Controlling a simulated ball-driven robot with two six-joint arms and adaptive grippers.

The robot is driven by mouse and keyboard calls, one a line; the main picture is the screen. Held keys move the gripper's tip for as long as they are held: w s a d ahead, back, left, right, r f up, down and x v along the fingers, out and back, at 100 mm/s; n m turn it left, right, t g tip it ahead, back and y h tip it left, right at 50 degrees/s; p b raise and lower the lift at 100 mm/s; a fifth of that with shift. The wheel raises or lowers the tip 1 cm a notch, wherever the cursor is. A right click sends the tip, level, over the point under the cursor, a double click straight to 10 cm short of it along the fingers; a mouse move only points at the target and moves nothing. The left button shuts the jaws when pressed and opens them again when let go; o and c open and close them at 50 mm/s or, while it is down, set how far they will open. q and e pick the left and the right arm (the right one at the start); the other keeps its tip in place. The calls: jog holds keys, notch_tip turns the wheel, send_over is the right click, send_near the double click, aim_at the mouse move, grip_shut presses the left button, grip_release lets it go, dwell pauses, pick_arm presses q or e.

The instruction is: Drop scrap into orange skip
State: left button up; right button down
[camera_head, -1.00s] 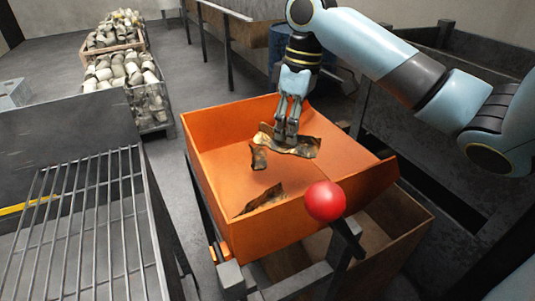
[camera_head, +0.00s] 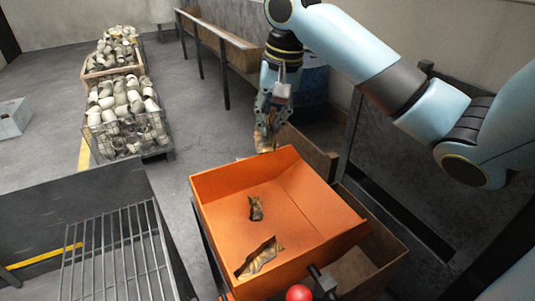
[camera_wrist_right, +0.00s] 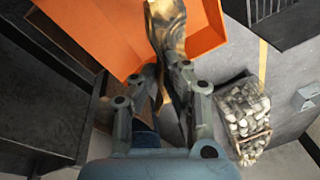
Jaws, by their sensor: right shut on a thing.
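The orange skip (camera_head: 300,195) is at the centre of the head view. Inside it lie one small brownish, crumpled scrap piece (camera_head: 256,208) and another at its near side (camera_head: 262,257). My right gripper (camera_head: 268,125) is shut on a jagged, brown-gold scrap piece (camera_head: 264,143), at the skip's far edge. In the right wrist view the held scrap (camera_wrist_right: 166,28) sticks out from between the fingers of the right gripper (camera_wrist_right: 165,75), in front of the orange skip (camera_wrist_right: 100,30). Whether it touches the rim I cannot tell. My left gripper is not in view.
A red ball knob (camera_head: 298,292) is at the skip's near side. A barred grate (camera_head: 115,255) stands at left. Wire baskets of pale pieces (camera_head: 125,115) stand behind it. A blue drum (camera_head: 313,85) is behind my right gripper. Grey floor is open at the left back.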

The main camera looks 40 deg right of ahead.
notch_tip(320, 180, down, 5)
jog(key=shift+r, duration=0.1)
dwell(0.3)
jog(key=c, duration=1.3)
grip_release()
jog(key=shift+c, duration=0.2)
notch_tip(320, 180, up, 12)
jog(key=s, duration=0.2)
jog(key=shift+d, duration=0.2)
